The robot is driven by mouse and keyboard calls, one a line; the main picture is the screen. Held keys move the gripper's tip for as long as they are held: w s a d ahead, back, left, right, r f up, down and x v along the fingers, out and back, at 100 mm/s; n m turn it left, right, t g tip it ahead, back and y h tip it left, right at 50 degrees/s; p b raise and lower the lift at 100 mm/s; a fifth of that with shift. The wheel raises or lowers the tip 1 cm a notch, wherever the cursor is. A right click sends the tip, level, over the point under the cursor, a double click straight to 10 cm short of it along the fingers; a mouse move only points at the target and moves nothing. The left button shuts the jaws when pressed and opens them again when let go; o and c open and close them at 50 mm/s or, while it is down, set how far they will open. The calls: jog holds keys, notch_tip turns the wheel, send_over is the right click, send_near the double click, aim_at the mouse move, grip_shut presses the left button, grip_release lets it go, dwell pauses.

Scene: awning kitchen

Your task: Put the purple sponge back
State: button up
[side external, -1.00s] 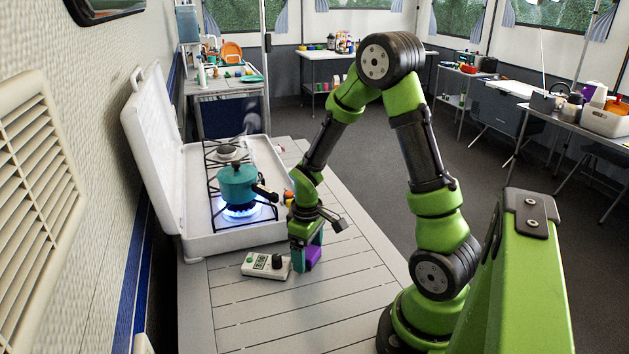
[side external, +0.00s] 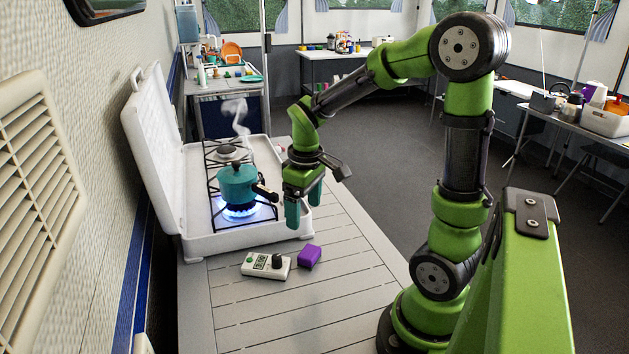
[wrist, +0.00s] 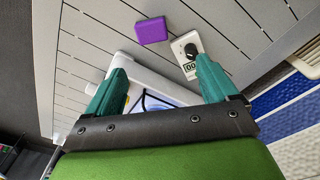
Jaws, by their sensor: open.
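The purple sponge (side external: 309,257) lies on the slatted grey table, just right of a white timer. It also shows in the wrist view (wrist: 151,30), apart from my fingers. My gripper (side external: 305,205) is open and empty, raised above the table, farther back than the sponge and beside the stove's right edge. In the wrist view its two teal fingers (wrist: 160,85) are spread apart with nothing between them.
The white timer (side external: 266,265) lies beside the sponge. A teal pot (side external: 240,185) sits over a lit blue flame on the open white camp stove (side external: 200,243), with steam rising behind it. The table (side external: 290,315) is clear in front.

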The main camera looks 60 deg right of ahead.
jog(key=s+a+r+m+t+y, duration=0.1)
jog(key=s+a+r+t, duration=0.2)
jog(key=a+r, duration=0.2)
jog(key=s+a+r+m+t+y, duration=0.1)
jog(key=s+a+r+m+t, duration=0.1)
jog(key=a+r, duration=0.3)
jog(key=s+a+t, duration=0.1)
jog(key=a, duration=0.2)
jog(key=shift+a+m+t, duration=0.25)
jog(key=shift+m+t, duration=0.05)
